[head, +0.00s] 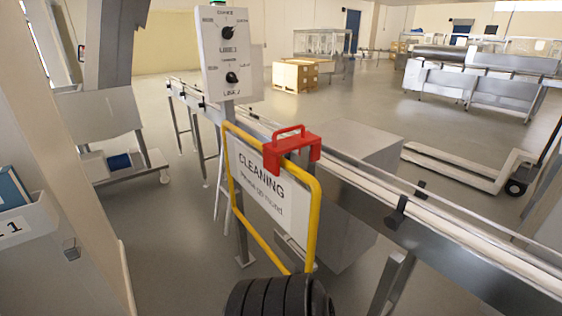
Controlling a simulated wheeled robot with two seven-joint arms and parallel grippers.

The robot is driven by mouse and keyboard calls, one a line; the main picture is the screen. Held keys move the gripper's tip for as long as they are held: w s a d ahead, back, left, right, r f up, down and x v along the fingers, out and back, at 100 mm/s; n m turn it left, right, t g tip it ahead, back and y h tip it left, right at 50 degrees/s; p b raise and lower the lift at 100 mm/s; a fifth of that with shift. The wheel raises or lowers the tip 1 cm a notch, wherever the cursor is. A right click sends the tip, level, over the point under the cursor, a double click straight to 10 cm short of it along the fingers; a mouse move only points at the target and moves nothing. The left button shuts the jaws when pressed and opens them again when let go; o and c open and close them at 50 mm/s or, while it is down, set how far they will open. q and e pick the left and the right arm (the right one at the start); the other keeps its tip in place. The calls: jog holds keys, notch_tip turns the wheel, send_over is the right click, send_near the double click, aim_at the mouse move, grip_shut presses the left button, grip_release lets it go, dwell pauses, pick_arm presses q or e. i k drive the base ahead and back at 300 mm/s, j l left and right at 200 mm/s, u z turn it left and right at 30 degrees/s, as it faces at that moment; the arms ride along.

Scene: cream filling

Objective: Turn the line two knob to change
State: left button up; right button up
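A pale control panel (228,50) stands upright on a post left of centre. It carries two black knobs, one above the other. The upper knob (227,33) has a label under it that is too small to read surely. The lower knob (231,77) has a label below it that looks like "LINE 2". The pointer settings of both knobs are too small to tell. Nothing touches the panel or its knobs. Neither of my grippers is in view.
A yellow-framed cleaning sign (262,189) with a red clip (290,148) hangs below the panel, against the conveyor (440,232). A pallet jack (468,165) stands on the right. Cardboard boxes (293,76) stand behind. Bare floor (170,230) lies left of the sign.

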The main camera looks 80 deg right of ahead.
aim_at(231, 77)
jog(key=z, duration=2.45)
jog(key=i+j+z, duration=0.15)
jog(key=j+z, duration=0.25)
jog(key=i+j+z, duration=0.1)
jog(key=j+z, duration=0.75)
jog(key=j, duration=0.15)
